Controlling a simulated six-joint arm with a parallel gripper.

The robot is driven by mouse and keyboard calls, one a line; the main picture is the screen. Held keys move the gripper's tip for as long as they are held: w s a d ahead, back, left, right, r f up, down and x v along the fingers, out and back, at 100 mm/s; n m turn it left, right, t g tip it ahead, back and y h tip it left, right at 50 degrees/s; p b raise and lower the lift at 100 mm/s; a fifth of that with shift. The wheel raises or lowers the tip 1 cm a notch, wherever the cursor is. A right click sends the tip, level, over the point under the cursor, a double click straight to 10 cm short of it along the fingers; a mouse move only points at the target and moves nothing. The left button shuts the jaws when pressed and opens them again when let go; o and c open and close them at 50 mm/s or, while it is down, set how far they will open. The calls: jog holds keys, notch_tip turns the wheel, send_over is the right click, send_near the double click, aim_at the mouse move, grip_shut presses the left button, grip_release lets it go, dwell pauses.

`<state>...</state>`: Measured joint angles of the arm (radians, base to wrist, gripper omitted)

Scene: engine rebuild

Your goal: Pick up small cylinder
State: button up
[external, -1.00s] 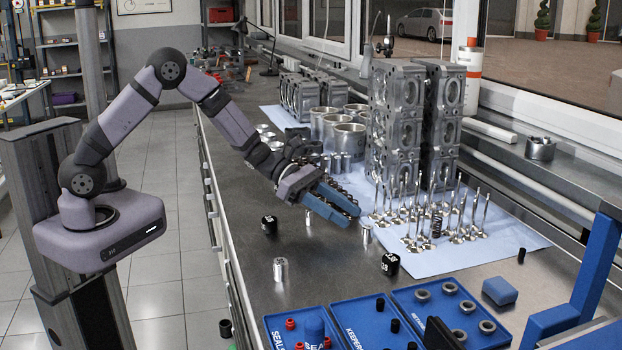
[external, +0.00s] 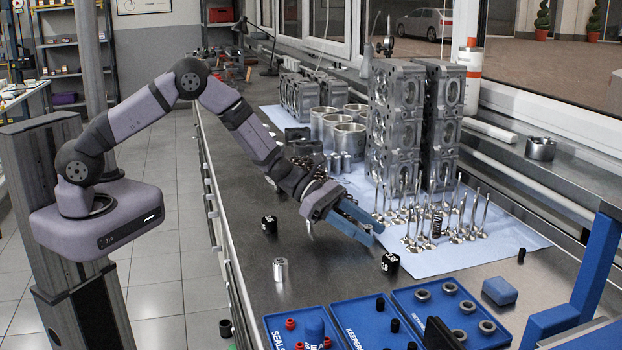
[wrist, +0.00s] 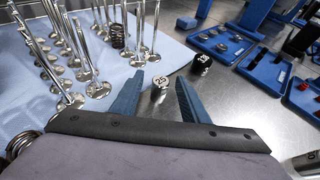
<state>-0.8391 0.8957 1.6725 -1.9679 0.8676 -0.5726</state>
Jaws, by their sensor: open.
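In the wrist view, a small silver cylinder (wrist: 160,83) with a dark number on its pale top stands between the tips of my gripper's (wrist: 158,88) two blue fingers, or just beyond them. The fingers are apart and hold nothing. In the external view my gripper (external: 374,232) is low over the bench near the edge of the pale blue cloth, and this cylinder is mostly or wholly hidden by it. Another small silver cylinder (external: 280,269) stands on the bare bench, nearer the camera.
A black numbered cylinder (external: 390,262) stands close to my fingertips and also shows in the wrist view (wrist: 203,62). Another black cylinder (external: 269,224) is to the left. Upright valves (external: 445,222) crowd the cloth. Blue trays (external: 400,300) lie in front.

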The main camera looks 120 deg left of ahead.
aim_at(368, 226)
jog(key=shift+w+f, duration=0.1)
jog(key=shift+w, duration=0.15)
grip_shut()
notch_tip(368, 226, up, 10)
jog(key=shift+f+b, duration=0.1)
jog(key=shift+b, duration=0.95)
